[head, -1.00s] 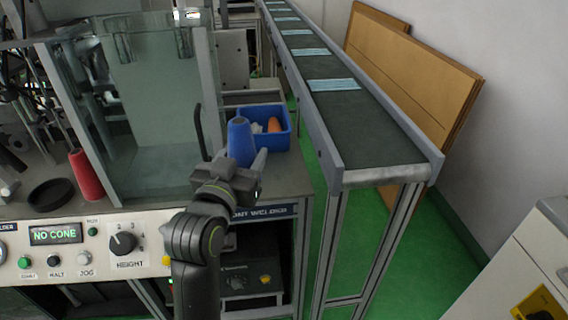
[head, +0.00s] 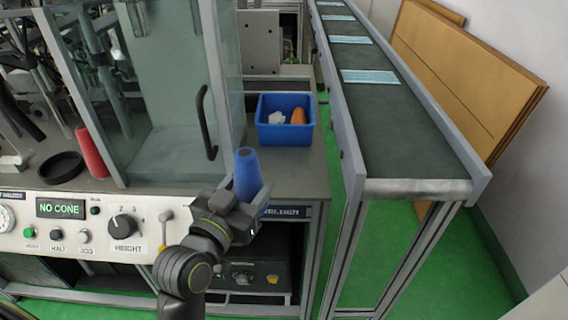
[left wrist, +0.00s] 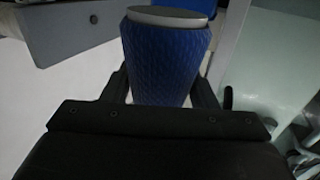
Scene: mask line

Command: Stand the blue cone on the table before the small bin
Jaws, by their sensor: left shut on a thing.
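The blue cone (head: 246,173) is upright in my left gripper (head: 246,196), at the front edge of the table (head: 292,178). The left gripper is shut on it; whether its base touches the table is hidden. In the left wrist view the blue cone (left wrist: 165,62) fills the space between the fingers, with its grey end toward the top. The small blue bin (head: 285,137) stands behind the cone on the table, holding an orange cone (head: 298,117) and a whitish piece. My right gripper is not in view.
A glass guard (head: 170,90) with a black handle (head: 207,125) stands left of the bin. A red cone (head: 91,152) and a black dish (head: 60,168) are at the left. A conveyor (head: 390,120) with pale blue masks runs along the right. Bare table lies around the bin's front.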

